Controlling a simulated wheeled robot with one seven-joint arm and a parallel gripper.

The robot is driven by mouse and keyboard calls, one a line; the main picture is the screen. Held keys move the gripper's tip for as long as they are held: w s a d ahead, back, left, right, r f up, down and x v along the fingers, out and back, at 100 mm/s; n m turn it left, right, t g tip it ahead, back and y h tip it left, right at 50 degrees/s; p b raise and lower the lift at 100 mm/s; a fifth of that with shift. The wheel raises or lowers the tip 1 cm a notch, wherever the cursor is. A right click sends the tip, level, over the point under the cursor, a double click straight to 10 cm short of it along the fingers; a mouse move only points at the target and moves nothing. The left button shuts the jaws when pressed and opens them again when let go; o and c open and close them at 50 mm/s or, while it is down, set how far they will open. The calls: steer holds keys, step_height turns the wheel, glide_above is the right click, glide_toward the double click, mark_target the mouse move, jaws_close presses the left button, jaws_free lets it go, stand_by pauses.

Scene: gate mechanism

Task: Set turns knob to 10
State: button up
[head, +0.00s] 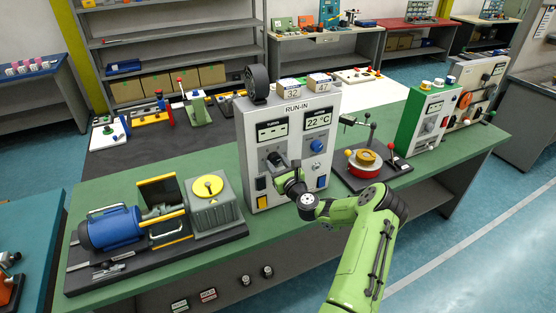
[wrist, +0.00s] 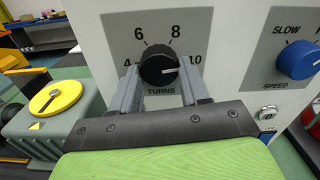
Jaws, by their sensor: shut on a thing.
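The black turns knob (wrist: 158,66) sits on the grey run-in panel, above the word TURNS. Its white mark points right, toward the 10 or slightly below it. The marks 4, 6, 8 and 10 show around it. My gripper (wrist: 158,82) is shut on the knob, one finger on each side. In the head view, my gripper (head: 279,168) reaches the front of the run-in box (head: 252,150), and the knob (head: 273,158) is partly hidden behind it. The turns display (head: 272,130) is too small to read.
A blue speed knob (wrist: 298,60) is right of the turns knob. A blue motor (head: 110,228) and a grey gearbox with a yellow disc (head: 208,186) stand left on the green bench. A red turntable fixture (head: 365,163) stands right of the box.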

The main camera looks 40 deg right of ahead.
steer(key=shift+f+m+p, duration=0.1)
steer(key=shift+m+p, duration=0.25)
steer(key=shift+m, duration=0.25)
steer(key=shift+f, duration=0.1)
steer(key=o, duration=1)
steer(key=b+v, duration=0.3)
steer(key=v, duration=1.3)
steer(key=shift+w+r, duration=0.1)
steer(key=shift+r, duration=0.1)
